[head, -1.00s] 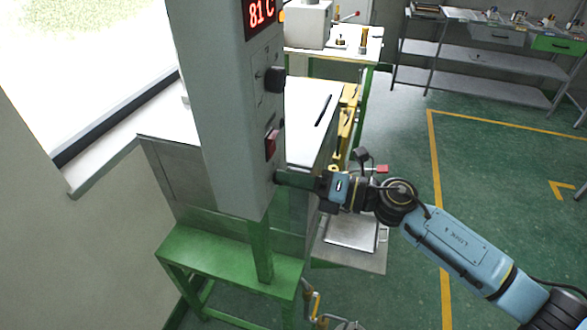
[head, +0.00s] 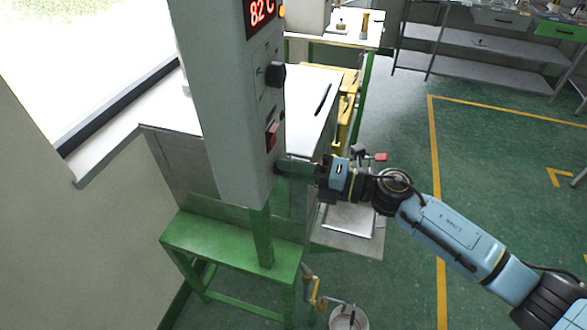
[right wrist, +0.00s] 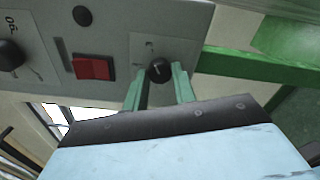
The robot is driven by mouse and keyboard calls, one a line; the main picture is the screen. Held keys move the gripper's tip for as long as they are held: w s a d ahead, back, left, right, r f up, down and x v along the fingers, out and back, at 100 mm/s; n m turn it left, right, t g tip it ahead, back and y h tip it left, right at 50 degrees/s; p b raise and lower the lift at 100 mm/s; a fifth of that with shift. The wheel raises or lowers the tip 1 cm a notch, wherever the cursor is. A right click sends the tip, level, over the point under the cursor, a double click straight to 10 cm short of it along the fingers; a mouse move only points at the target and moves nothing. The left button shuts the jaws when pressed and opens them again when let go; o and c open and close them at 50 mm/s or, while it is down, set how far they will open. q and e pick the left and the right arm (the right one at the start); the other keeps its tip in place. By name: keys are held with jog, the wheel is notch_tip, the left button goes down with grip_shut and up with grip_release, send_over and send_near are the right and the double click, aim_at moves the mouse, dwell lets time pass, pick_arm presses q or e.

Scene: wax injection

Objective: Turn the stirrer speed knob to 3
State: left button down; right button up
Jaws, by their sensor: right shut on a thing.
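The grey control column (head: 228,120) carries a red display reading 82 C. In the right wrist view a small black knob (right wrist: 160,70) with a pale pointer line sits low on the panel; I take it for the stirrer speed knob. The scale around it is too small to read. The green fingers of my right gripper (right wrist: 158,82) are on either side of this knob, shut on it. In the head view my right gripper (head: 290,165) reaches the column's lower right side and the small knob cannot be made out. My left gripper is not in view.
A red rocker switch (right wrist: 93,67) sits beside the knob, and a larger black knob (head: 274,75) is higher on the panel. A green stand (head: 235,245) is below the column. A metal pot (head: 348,318) stands at the bottom. Green floor lies open to the right.

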jog(key=o, duration=1)
jog(key=b+v, duration=0.3)
jog(key=v, duration=1)
jog(key=shift+s+d, duration=0.1)
jog(key=shift+d, duration=0.05)
